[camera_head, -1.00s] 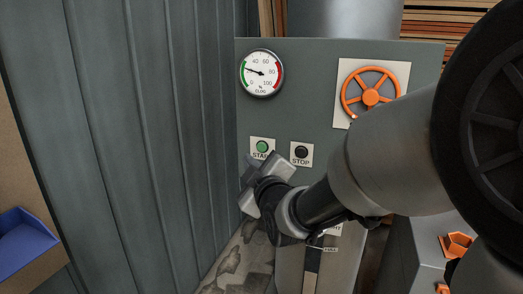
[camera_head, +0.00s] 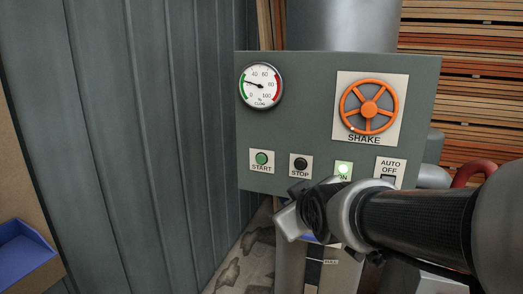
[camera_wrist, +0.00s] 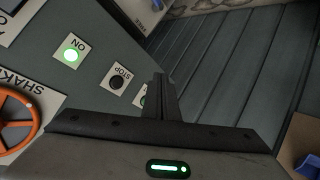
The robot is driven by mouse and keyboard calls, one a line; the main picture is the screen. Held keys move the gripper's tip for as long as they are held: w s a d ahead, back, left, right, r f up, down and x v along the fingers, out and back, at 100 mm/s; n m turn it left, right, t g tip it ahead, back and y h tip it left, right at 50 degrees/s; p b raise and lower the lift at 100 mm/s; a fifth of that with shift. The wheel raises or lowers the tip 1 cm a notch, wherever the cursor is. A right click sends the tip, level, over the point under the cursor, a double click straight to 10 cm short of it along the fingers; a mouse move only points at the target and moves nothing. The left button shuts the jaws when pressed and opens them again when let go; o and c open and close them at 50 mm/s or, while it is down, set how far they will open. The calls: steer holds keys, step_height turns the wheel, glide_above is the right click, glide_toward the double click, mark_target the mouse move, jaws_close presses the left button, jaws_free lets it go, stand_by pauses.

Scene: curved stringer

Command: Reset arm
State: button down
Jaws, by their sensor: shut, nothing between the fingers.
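My gripper (camera_head: 283,217) is in front of the lower edge of a grey control panel (camera_head: 300,120) in the head view. It is shut and empty, apart from the panel as far as I can tell. In the wrist view its shut fingers (camera_wrist: 160,95) point up the picture and partly cover the green START button. The panel carries a green START button (camera_head: 262,158), a black STOP button (camera_head: 300,163), a lit ON lamp (camera_head: 343,169) and an AUTO/OFF switch (camera_head: 389,170). My forearm hides part of the panel's lower right.
A round gauge (camera_head: 261,86) and an orange SHAKE handwheel (camera_head: 369,106) sit on the panel. A grey ribbed wall (camera_head: 130,140) stands close on the left. A blue bin (camera_head: 25,250) is at lower left. Stacked boards (camera_head: 470,90) are behind the panel on the right.

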steer(key=s+d+f+m+g+h, duration=0.1)
steer(key=s+d+f+m+g, duration=0.2)
steer(key=s, duration=0.6)
steer(key=s+d+m+g+h, duration=0.15)
steer(key=s+d+m, duration=0.25)
steer(key=s, duration=0.5)
step_height(320, 180, up, 24)
steer(key=s+g+p, duration=0.1)
steer(key=p, duration=2.3)
steer(key=shift+s+f+y+p, duration=0.15)
steer(key=shift+s+y+p, duration=0.15)
steer(key=shift+s+y, duration=0.15)
steer(key=shift+d+g, duration=0.1)
steer(key=shift+g, duration=0.15)
